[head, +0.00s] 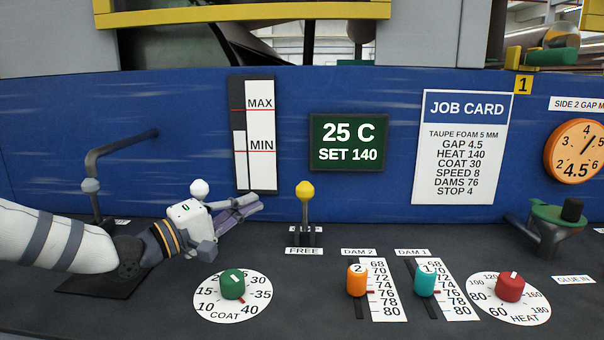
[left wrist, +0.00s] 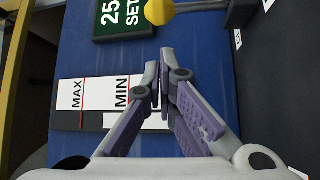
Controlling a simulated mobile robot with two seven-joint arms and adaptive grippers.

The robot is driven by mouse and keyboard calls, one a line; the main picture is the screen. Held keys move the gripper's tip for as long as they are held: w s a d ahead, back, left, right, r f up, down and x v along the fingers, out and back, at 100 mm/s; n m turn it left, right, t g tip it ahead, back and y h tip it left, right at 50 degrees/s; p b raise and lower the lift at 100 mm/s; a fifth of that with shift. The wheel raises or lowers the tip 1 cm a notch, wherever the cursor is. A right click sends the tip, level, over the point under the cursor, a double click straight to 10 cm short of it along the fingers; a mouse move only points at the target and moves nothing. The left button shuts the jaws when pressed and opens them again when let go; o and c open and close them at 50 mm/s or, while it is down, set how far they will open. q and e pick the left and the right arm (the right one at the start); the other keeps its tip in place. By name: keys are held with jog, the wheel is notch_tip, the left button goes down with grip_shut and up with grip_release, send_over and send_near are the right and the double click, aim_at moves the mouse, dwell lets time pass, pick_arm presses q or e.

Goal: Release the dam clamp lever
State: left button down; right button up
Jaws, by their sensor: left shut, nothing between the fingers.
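The lever with a yellow knob (head: 305,190) stands upright on the dark console, above a plate marked FREE (head: 304,251). Its yellow knob also shows at the top of the left wrist view (left wrist: 159,11). My left gripper (head: 255,203) is left of the lever, its fingers pointing right towards it but apart from it. The fingers (left wrist: 160,75) are closed together with nothing between them. My right gripper is in neither view.
Dam sliders, orange (head: 357,281) and teal (head: 424,280), sit right of the lever. A green COAT knob (head: 232,286) is in front of my gripper. A white ball (head: 199,188) shows just behind it. A red HEAT knob (head: 510,288) and green crank (head: 558,218) are farther right.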

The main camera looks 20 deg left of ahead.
aim_at(305, 208)
pick_arm(q)
jog(key=b+x, duration=0.1)
jog(key=x, duration=0.8)
jog(key=shift+w+d+r+b, duration=0.2)
jog(key=shift+w+r+b, duration=0.1)
jog(key=shift+b, duration=0.1)
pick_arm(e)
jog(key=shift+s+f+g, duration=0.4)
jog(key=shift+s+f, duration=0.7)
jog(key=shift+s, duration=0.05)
pick_arm(q)
jog(key=shift+f, duration=0.1)
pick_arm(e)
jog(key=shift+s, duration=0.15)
pick_arm(q)
jog(key=shift+s+d+m, duration=0.1)
jog(key=shift+s+m, duration=0.3)
jog(key=shift+s, duration=0.05)
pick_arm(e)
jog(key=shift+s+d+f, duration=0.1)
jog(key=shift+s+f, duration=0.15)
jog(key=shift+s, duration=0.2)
